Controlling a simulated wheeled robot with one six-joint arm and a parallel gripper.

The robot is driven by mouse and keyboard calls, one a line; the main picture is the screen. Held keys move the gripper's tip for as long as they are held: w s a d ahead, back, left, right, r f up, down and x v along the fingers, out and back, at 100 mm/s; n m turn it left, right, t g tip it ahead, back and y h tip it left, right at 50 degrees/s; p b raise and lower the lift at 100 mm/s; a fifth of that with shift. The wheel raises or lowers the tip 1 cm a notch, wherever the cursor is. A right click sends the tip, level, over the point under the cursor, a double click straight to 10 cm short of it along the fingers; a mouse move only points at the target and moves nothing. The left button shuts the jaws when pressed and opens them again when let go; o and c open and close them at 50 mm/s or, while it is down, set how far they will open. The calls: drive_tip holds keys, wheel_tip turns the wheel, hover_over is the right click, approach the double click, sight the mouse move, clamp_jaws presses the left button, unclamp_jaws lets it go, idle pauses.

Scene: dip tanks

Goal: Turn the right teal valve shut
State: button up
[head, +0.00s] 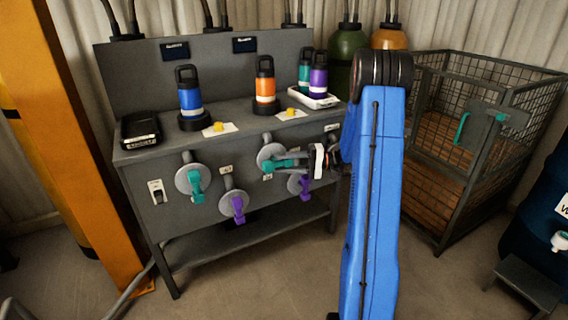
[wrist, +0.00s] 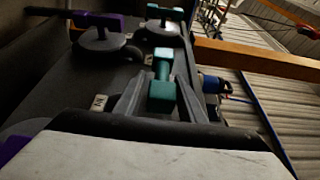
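The right teal valve has a round grey disc (head: 270,154) on the bench's front panel. Its teal handle (head: 285,163) points right, roughly level, toward my gripper (head: 313,162). In the wrist view the teal handle (wrist: 162,96) lies between the two grey fingers of my gripper (wrist: 160,98), one on each side. Whether both fingers press on it cannot be told. The left teal valve (head: 195,181) has its handle hanging down.
Purple valves (head: 234,204) (head: 303,184) sit low, close to the right teal valve. Blue (head: 190,94) and orange (head: 265,85) bottles stand on the bench top (head: 150,151). A mesh cage (head: 440,190) stands right of my blue arm. Floor in front is clear.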

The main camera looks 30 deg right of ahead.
drive_tip(key=shift+d, duration=0.1)
drive_tip(key=v, duration=1.7)
drive_tip(key=shift+d, duration=0.15)
drive_tip(key=s+a+r+n+g+h, duration=0.1)
drive_tip(key=s+a+r+g+h, duration=0.15)
drive_tip(key=a, duration=0.65)
drive_tip(key=s+a+r+n+g+h, duration=0.1)
drive_tip(key=s+a+r+g+h, duration=0.2)
drive_tip(key=a, duration=0.5)
drive_tip(key=s+a+r+g+h, duration=0.15)
drive_tip(key=s+a, duration=0.25)
drive_tip(key=a, duration=0.5)
drive_tip(key=s+a+n+t+h, duration=0.1)
drive_tip(key=s+a+t+h, duration=0.1)
drive_tip(key=s, duration=0.8)
drive_tip(key=s+a+r+n+t+h, duration=0.1)
drive_tip(key=s+a+h, duration=0.4)
drive_tip(key=s, duration=0.6)
drive_tip(key=shift+a+n+t+h, duration=0.15)
drive_tip(key=shift+n+t+h, duration=0.4)
drive_tip(key=shift+h, duration=0.65)
